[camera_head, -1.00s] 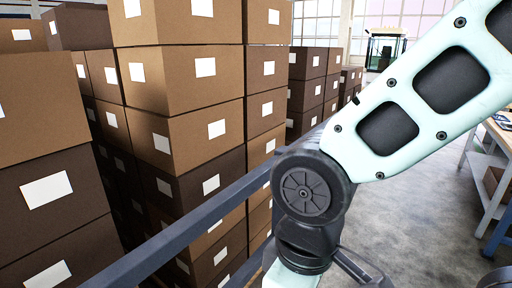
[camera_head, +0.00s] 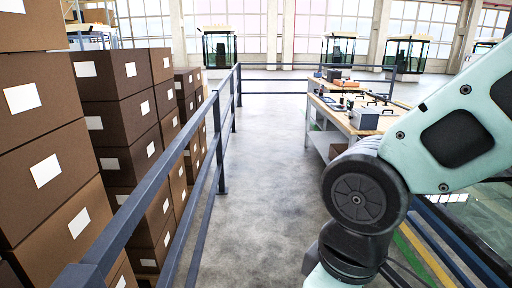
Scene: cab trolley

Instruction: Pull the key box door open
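No key box or key box door can be made out in the head view. My gripper is out of the picture; only links of my own pale green and dark arm show at the right, and they hide part of the floor and the workbench there.
A dark blue railing (camera_head: 150,190) runs along the left, with stacked cardboard boxes (camera_head: 117,110) behind it. A workbench (camera_head: 345,118) with tools and a grey box (camera_head: 364,119) stands right of centre. Grey floor (camera_head: 262,150) between railing and bench is clear. Glazed cabs (camera_head: 219,47) stand far back.

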